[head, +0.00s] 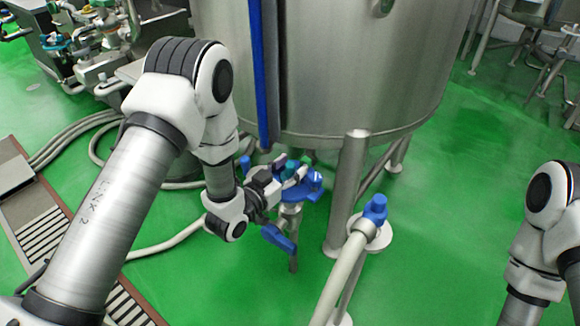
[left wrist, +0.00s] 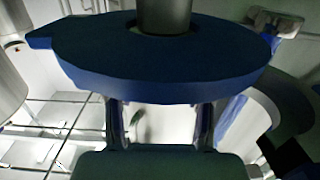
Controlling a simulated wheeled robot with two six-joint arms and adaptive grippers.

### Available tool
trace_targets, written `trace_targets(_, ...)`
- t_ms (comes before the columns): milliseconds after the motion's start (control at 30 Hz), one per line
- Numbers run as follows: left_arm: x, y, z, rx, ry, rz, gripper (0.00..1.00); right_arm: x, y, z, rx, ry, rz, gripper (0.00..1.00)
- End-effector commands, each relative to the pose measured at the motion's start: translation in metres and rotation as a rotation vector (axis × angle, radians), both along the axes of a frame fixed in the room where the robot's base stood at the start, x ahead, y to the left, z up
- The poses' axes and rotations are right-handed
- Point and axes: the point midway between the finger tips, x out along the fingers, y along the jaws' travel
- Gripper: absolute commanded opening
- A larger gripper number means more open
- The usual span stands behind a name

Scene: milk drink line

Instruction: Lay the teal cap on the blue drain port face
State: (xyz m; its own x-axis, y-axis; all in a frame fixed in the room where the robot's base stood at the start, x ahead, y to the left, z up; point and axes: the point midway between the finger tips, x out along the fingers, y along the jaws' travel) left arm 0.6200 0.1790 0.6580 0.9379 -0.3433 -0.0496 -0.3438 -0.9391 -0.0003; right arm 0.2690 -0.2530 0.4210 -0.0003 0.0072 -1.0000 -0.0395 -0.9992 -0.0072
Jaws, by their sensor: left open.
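The teal cap (head: 290,168) is at the blue drain port (head: 312,186), beside the tank's lower edge in the head view. My left gripper (head: 289,178) is open, with its fingers around or close beside the cap. In the left wrist view a broad blue disc (left wrist: 160,82), which looks like the port, fills the upper middle. Both left fingers (left wrist: 160,125) show below it, apart. A dark teal shape (left wrist: 150,164) at the bottom appears to be the cap. I cannot tell whether the cap lies flat on the port face. My right gripper is out of view.
The large steel tank (head: 345,65) stands behind the port, with a steel leg (head: 347,195) close on its right. A blue valve handle (head: 279,238) hangs below. A blue-topped hose fitting (head: 375,208) stands further right. Green floor (head: 450,220) is open there.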

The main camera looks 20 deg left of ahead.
Motion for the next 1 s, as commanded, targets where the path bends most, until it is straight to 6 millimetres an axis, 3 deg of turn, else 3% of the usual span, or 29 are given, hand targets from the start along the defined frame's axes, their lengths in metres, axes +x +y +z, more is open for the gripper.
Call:
trace_targets(167, -0.022, 0.009, 0.000, -0.002, 0.004, 0.003, 0.53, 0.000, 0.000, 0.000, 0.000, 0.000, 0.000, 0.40)
trace_targets(400, -0.080, 0.031, 0.003, -0.004, 0.006, 0.005, 0.53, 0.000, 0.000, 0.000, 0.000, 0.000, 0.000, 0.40)
trace_targets(533, -0.102, 0.039, 0.005, -0.003, 0.004, 0.003, 0.53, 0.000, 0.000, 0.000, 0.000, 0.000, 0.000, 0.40)
trace_targets(700, -0.112, 0.041, 0.006, 0.000, 0.000, 0.001, 0.53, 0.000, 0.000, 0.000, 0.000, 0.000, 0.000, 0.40)
trace_targets(1000, -0.112, 0.041, 0.006, 0.000, 0.000, 0.000, 0.53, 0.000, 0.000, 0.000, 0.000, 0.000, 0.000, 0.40)
